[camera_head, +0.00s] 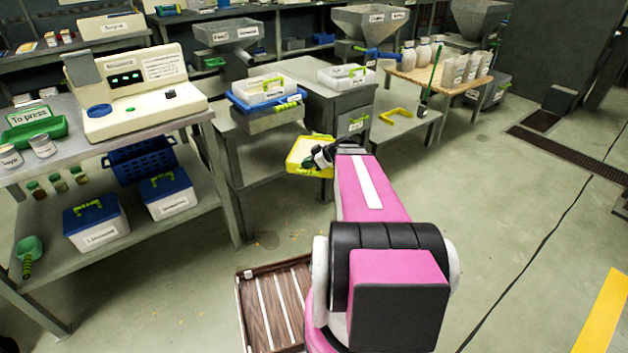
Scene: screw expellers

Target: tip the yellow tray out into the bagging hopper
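The yellow tray (299,160) is in mid-picture, in front of the grey cabinet and above the floor. My gripper (319,157) is at the tray's right side and appears shut on it; my arm hides part of that side, and the fingertips are small. The tray looks roughly level, with a pale inside; I cannot tell what lies in it. Grey hoppers stand at the back: one at left (228,32), one at centre (369,20) and one at right (481,17). Their labels are too small to read, so I cannot tell which is the bagging hopper.
A bench with a cream press machine (135,92) stands at left. A grey cabinet (347,105) and a low shelf with a yellow handle-shaped item (396,115) lie beyond the tray. A wooden table (436,80) holds bottles and bags. The floor at right (500,210) is mostly open, with a black cable.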

